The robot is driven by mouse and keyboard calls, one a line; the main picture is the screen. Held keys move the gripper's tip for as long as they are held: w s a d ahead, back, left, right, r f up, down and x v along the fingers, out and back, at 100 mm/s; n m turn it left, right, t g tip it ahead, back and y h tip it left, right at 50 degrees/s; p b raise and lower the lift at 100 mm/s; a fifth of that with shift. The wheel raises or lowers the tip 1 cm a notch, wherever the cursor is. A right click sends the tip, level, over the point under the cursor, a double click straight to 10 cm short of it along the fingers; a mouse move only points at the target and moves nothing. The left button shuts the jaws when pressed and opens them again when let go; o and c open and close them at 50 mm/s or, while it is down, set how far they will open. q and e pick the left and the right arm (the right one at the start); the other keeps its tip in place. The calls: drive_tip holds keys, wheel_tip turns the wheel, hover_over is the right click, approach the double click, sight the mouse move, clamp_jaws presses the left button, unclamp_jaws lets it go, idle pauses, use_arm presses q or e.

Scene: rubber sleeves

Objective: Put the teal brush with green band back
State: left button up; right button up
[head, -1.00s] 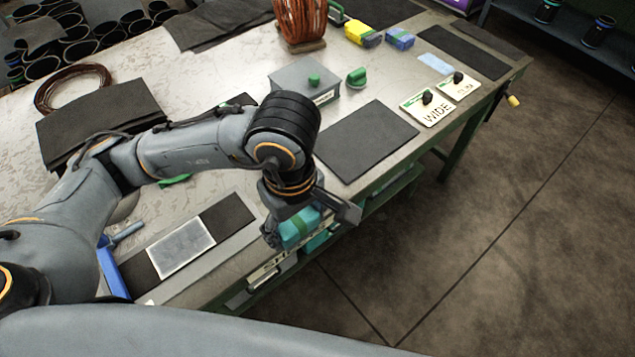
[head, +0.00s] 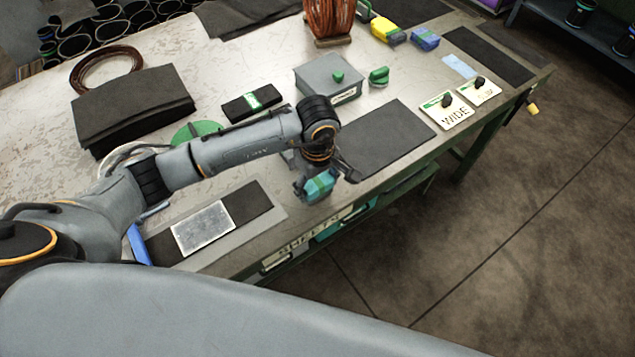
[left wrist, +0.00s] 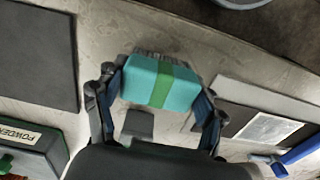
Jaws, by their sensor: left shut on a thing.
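The teal brush with green band (head: 320,187) is in my left gripper (head: 318,182), near the table's front edge. In the left wrist view the teal block with its green band (left wrist: 162,84) sits between the two fingers of the left gripper (left wrist: 160,88), with grey bristles at its far side. The fingers are shut on its ends. The tabletop shows behind it; I cannot tell the exact height of the brush above it. My right gripper is not in view.
A dark mat (head: 390,140) lies right of the gripper, and a grey plate on a dark strip (head: 203,229) lies left.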

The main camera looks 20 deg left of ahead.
sight(317, 182)
use_arm(q)
drive_tip(key=shift+f, duration=0.55)
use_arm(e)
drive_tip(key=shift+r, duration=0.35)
use_arm(q)
drive_tip(key=shift+f, duration=0.1)
drive_tip(key=shift+f, duration=0.15)
drive_tip(key=o, duration=1.1)
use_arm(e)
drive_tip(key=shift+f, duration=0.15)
use_arm(q)
drive_tip(key=shift+r, duration=0.4)
wheel_tip(317, 182, up, 12)
drive_tip(key=b, duration=0.3)
drive_tip(key=shift+f, duration=0.15)
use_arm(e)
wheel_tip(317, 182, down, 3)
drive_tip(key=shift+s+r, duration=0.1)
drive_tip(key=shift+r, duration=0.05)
